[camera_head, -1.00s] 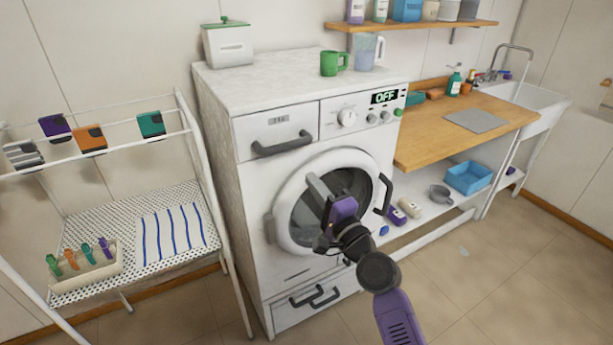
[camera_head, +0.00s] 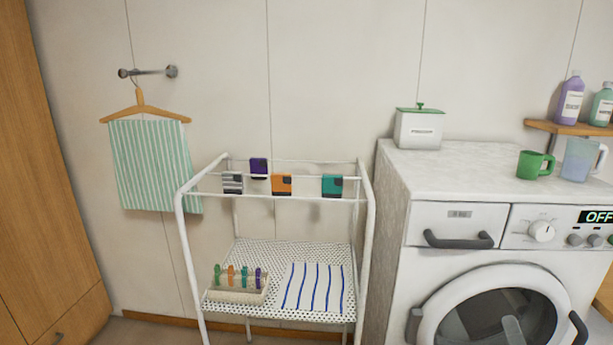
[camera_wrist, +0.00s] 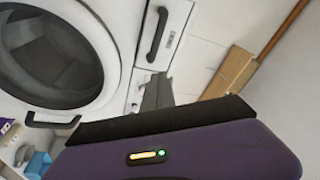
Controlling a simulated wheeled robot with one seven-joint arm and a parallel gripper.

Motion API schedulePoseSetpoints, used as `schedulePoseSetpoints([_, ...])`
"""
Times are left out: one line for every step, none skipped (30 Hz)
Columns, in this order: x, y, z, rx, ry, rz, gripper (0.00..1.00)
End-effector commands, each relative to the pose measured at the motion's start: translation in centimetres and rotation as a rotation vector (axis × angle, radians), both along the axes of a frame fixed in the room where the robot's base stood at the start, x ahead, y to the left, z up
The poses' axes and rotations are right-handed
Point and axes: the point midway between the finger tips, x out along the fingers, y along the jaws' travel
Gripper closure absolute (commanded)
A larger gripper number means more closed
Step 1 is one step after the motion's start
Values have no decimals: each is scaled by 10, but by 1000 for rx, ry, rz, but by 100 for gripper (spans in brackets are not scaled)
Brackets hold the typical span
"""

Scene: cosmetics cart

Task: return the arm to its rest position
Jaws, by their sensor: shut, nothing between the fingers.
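My gripper (camera_wrist: 156,92) shows in the wrist view as a purple body with dark grey fingers closed together. Nothing is held between them. It is in front of the white washing machine (camera_wrist: 118,20), whose round door (camera_wrist: 50,55) fills the upper left. In the head view the machine (camera_head: 390,235) stands at the right, and its door (camera_head: 495,310) is cut off by the bottom edge. A grey shape before the door glass may be my fingertip; I cannot tell. The rest of my arm is out of the head view.
A green mug (camera_head: 534,165) and a white canister (camera_head: 418,130) stand on top. A wooden cabinet (camera_head: 45,180) is at the far left.

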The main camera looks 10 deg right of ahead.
Motion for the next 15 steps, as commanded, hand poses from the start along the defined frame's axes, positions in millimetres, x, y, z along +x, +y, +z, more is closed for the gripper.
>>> schedulePoseSetpoints([-12,11,-9,-56,40,-15,100])
schedulePoseSetpoints([-19,17,-13,-93,63,-24,100])
schedulePoseSetpoints([-28,26,-18,-143,94,-34,100])
schedulePoseSetpoints([-35,33,-22,-182,118,-41,100])
schedulePoseSetpoints([-43,41,-26,-221,143,-44,100])
schedulePoseSetpoints([-54,52,-32,-276,177,-49,100])
schedulePoseSetpoints([-63,60,-36,-316,203,-50,100])
schedulePoseSetpoints([-72,68,-39,-357,228,-48,100])
schedulePoseSetpoints([-84,80,-44,-413,262,-45,100])
schedulePoseSetpoints([-93,88,-47,-451,284,-41,100])
schedulePoseSetpoints([-102,96,-49,-492,307,-36,100])
schedulePoseSetpoints([-113,107,-53,-541,336,-25,100])
schedulePoseSetpoints([-123,115,-55,-579,357,-17,100])
schedulePoseSetpoints([-131,123,-57,-614,377,-5,100])
schedulePoseSetpoints([-143,133,-59,-662,402,9,100])
